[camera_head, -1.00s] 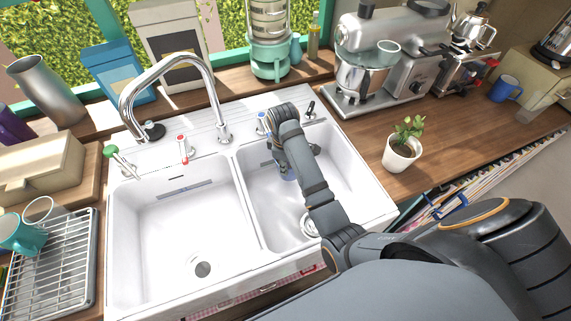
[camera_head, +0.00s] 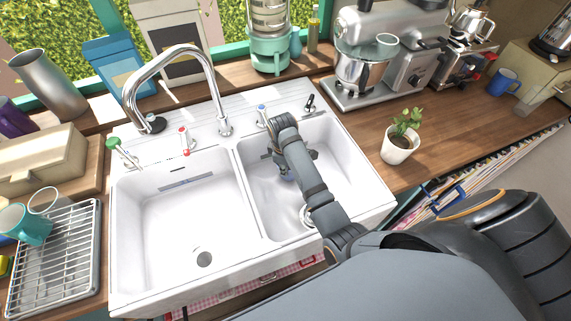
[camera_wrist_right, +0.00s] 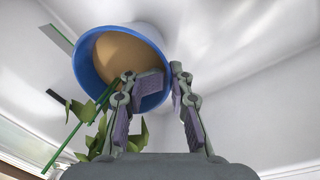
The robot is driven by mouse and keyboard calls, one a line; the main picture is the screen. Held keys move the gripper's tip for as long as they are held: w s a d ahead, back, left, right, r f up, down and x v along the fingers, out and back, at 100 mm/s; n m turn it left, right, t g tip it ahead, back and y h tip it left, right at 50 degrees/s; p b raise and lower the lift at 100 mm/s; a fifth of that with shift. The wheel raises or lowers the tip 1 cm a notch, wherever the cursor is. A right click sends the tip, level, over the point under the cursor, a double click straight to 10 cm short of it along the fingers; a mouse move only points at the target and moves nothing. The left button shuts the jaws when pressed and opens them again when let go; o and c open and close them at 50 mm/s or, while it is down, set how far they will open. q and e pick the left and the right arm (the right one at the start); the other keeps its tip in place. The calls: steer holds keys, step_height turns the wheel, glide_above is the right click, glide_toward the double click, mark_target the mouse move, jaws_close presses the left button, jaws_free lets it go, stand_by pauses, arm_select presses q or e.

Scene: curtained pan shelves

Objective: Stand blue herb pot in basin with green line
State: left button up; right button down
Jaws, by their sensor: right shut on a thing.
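My right gripper (camera_head: 284,168) reaches down into the right basin (camera_head: 345,165) of the double sink. I cannot tell whether the pot touches the basin floor. The left gripper is not in view.
The left basin (camera_head: 190,225) is empty. A chrome tap (camera_head: 180,60) arches behind it. A white potted plant (camera_head: 397,149) stands on the right counter. A wire rack (camera_head: 55,260) with mugs is at the left. A stand mixer (camera_head: 365,65) stands at the back right.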

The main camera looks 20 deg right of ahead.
stand_by(0.3)
steer(key=shift+f, duration=0.75)
steer(key=shift+f, duration=0.2)
steer(key=c, duration=1)
jaws_free()
steer(key=shift+s, duration=0.1)
steer(key=r, duration=0.8)
steer(key=s+a+r, duration=0.1)
steer(key=r, duration=0.3)
